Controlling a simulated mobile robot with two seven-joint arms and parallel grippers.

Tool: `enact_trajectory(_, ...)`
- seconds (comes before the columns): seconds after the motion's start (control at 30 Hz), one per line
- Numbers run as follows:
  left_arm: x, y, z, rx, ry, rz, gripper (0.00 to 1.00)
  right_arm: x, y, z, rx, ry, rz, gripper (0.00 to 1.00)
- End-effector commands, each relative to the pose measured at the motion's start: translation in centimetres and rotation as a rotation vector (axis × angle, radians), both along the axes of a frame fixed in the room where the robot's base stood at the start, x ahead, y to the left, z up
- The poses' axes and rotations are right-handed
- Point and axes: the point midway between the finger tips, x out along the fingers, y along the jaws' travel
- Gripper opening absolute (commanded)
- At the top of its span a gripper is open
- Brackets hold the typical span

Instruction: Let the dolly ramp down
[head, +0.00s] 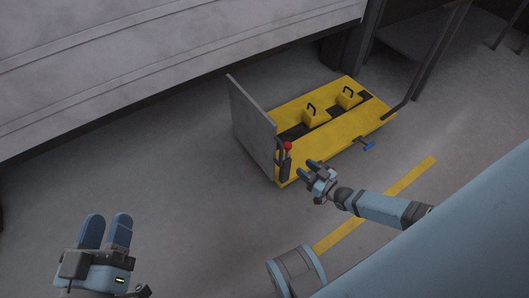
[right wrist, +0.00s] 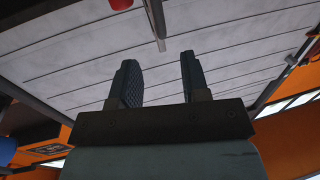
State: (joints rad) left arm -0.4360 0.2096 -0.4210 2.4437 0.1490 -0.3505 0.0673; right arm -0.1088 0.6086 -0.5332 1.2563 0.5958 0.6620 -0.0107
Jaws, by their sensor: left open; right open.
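The yellow dolly (head: 343,129) stands on the floor right of centre in the head view. Its grey ramp plate (head: 252,131) stands raised, nearly upright, at the dolly's left end. A red knob (head: 287,146) tops a dark lever beside the ramp at the near corner. My right gripper (head: 312,169) is open and empty, just right of and below the knob, seemingly apart from it. In the right wrist view its fingers (right wrist: 160,82) are spread with nothing between. A red part (right wrist: 121,4) shows at that view's top edge. My left gripper (head: 105,231) is open and empty at lower left.
The dolly carries yellow blocks with black handles (head: 314,111) and a blue pedal-like part (head: 369,146) on its near side. A large grey platform (head: 150,60) spans the upper left. A yellow floor line (head: 405,177) lies at right. The floor left of the ramp is clear.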

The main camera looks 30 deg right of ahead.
Motion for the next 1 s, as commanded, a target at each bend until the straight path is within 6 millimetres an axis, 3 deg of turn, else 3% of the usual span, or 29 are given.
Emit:
enact_trajectory(0.17,0.0,-0.1,-0.8,0.011,0.018,-0.007,0.46,1.7,0.3,-0.1,0.002,-0.006,-0.002,0.42)
enact_trajectory(0.5,-0.1,-0.3,-4.6,0.065,0.114,-0.044,0.46,8.6,2.3,-0.3,0.000,-0.005,-0.001,0.42)
enact_trajectory(0.7,0.3,-0.2,-5.3,0.102,0.105,-0.050,0.46,11.7,3.1,-0.2,0.000,-0.003,-0.001,0.42)
enact_trajectory(1.0,0.7,0.1,-4.9,0.126,0.062,-0.045,0.46,13.3,3.6,0.0,-0.001,-0.001,-0.001,0.42)
